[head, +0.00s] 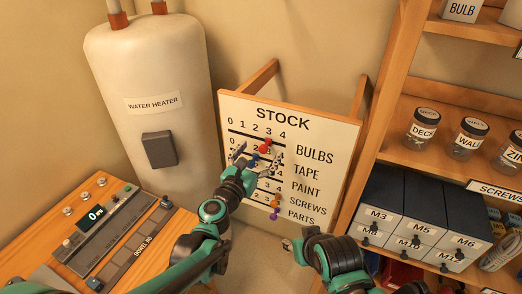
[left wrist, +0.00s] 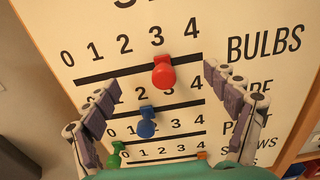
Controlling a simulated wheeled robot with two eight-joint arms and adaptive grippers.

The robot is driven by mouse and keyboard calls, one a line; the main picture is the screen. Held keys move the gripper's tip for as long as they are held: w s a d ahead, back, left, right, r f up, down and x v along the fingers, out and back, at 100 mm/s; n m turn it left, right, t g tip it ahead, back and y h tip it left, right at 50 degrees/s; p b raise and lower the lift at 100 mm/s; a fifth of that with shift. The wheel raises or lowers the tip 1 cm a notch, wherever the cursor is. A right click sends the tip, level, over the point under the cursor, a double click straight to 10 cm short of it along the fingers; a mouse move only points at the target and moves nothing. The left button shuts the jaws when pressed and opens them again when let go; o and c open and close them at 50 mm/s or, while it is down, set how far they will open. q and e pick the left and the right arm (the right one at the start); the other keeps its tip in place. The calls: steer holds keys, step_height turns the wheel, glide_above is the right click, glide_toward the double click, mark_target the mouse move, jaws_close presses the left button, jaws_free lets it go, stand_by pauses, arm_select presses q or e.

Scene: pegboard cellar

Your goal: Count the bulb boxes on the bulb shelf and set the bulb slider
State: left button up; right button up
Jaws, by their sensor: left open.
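The stock board (head: 340,138) has a BULBS row at its top, numbered 0 to 4. The red bulb slider (left wrist: 163,72) stands under the 3 in the left wrist view; it also shows in the head view (head: 265,146). My left gripper (head: 258,156) is open in front of the board, its fingers spread left and right of the red slider, apart from it.
A blue slider (left wrist: 147,123) and a green one (left wrist: 114,155) sit on lower rows. A water heater (head: 150,80) stands left, above a wooden bench with a control panel (head: 100,228). Shelves with jars (head: 466,140) and dark drawers (head: 420,215) stand right.

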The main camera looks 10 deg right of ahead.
arm_select(q)
steer(key=v, duration=0.8)
steer(key=shift+s+p, duration=0.2)
steer(key=shift+p, duration=0.25)
steer(key=shift+a, duration=0.1)
steer(key=s+a+f+m+g+y+b, duration=0.3)
steer(key=s+a+f+m, duration=0.5)
steer(key=a+m, duration=0.4)
steer(key=s+a+f+m+g+y+b, duration=0.4)
steer(key=s+a+f+m+y, duration=0.3)
steer(key=a+f+m, duration=0.4)
steer(key=s+a+m+b, duration=0.1)
steer(key=a+m, duration=0.1)
steer(key=m, duration=0.3)
steer(key=shift+s+m+g+y, duration=0.3)
steer(key=shift+s+m, duration=0.05)
steer(key=shift+m, duration=0.05)
